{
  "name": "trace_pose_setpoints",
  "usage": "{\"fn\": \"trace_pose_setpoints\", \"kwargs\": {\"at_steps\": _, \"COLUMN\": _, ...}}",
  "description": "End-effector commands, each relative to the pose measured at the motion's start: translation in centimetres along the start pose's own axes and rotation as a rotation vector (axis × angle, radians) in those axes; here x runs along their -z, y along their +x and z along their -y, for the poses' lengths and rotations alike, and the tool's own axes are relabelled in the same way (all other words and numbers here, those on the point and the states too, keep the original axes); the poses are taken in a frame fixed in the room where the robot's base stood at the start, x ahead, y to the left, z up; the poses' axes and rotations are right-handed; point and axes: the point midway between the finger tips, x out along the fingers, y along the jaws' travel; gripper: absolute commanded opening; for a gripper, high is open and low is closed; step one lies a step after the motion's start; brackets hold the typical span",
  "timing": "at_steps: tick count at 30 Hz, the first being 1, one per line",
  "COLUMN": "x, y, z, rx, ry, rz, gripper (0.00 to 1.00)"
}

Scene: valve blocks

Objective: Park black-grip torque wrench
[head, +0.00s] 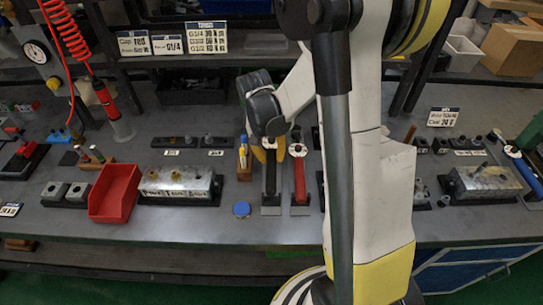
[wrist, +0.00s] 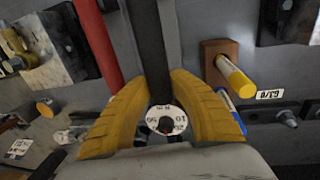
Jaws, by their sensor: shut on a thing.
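The black-grip torque wrench (head: 270,180) is between the yellow fingers of my gripper (head: 267,151), which is shut on it near its white dial end. In the wrist view its black grip (wrist: 149,45) runs away from my gripper (wrist: 168,105), and the numbered dial (wrist: 167,120) shows between the fingers. The wrench lies over a grey plate (head: 271,211); I cannot tell whether it touches it. A red-grip torque wrench (head: 299,180) lies beside it on the right, roughly parallel, and also shows in the wrist view (wrist: 96,40).
A wooden block with yellow and blue markers (head: 244,160) stands close left of my gripper. A blue cap (head: 242,209) lies in front. A valve block (head: 178,183) and a red bin (head: 115,192) are further left. Another valve block (head: 484,181) is at right. The bench front is clear.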

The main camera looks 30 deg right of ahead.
Motion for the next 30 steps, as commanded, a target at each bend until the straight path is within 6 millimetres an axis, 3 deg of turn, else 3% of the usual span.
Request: {"fn": "trace_pose_setpoints", "kwargs": {"at_steps": 30, "x": 0.0, "y": 2.9, "z": 0.5, "rx": 0.0, "ry": 0.0, "rz": 0.0, "gripper": 0.0}}
